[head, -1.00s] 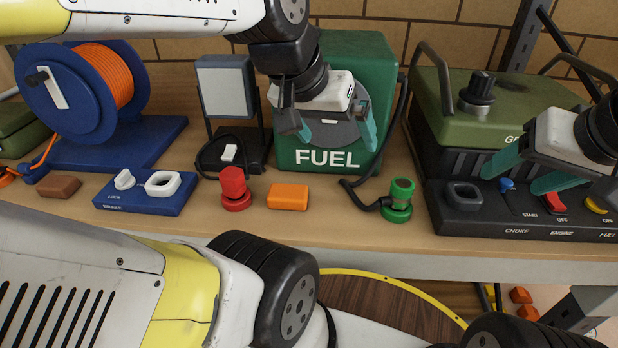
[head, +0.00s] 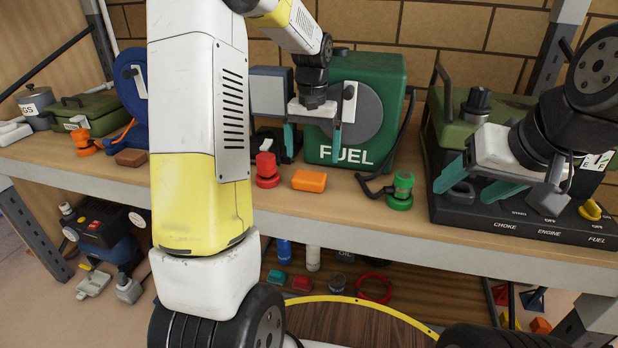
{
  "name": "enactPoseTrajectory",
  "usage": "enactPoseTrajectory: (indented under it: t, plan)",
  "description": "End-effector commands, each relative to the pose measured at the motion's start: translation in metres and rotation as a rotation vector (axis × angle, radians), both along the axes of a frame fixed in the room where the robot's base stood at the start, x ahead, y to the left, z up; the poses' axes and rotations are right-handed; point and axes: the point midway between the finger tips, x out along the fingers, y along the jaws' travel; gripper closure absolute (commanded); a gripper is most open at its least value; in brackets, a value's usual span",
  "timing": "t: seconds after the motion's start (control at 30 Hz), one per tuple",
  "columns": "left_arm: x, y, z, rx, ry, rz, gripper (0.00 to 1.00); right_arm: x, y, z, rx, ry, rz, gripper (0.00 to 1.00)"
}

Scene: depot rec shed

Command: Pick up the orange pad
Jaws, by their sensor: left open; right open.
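The orange pad (head: 309,180) is a small flat block lying on the shelf top in front of the green FUEL box. My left gripper (head: 312,152) is open and empty, pointing down just above and behind the pad, with its two teal fingers apart in front of the FUEL box. It does not appear to touch the pad. My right gripper (head: 468,190) is open in front of the green generator panel, its fingers near the CHOKE knob. Whether it touches the panel is unclear.
A red knob (head: 267,170) stands left of the pad and a green knob (head: 401,192) right of it, with a black cable behind. The FUEL box (head: 385,90) is close behind. A brown block (head: 130,157) lies further left. The shelf edge (head: 340,224) is in front.

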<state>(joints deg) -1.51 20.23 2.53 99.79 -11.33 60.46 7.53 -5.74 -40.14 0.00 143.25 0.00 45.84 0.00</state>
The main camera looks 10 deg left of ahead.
Motion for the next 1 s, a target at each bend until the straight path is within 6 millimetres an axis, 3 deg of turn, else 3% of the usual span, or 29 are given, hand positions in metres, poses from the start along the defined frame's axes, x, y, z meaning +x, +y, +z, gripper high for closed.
enactPoseTrajectory:
  t: [0.37, 0.63, 0.97, 1.0]
  plan:
    - [0.003, 0.002, -0.037, 0.005, 0.015, 0.0, 0.0, 0.0, 0.0, 0.0, 0.0, 0.0, 0.0, 0.36]
    - [-0.001, 0.006, -0.076, 0.004, 0.015, 0.0, 0.0, 0.0, 0.0, 0.0, 0.0, 0.0, 0.0, 0.36]
    - [0.0, 0.006, -0.084, 0.004, 0.01, 0.0, 0.0, 0.0, 0.0, 0.0, 0.0, 0.0, 0.0, 0.36]
    - [0.0, 0.006, -0.084, 0.004, 0.01, 0.0, 0.04, 0.0, 0.0, 0.0, 0.0, 0.0, 0.0, 0.36]
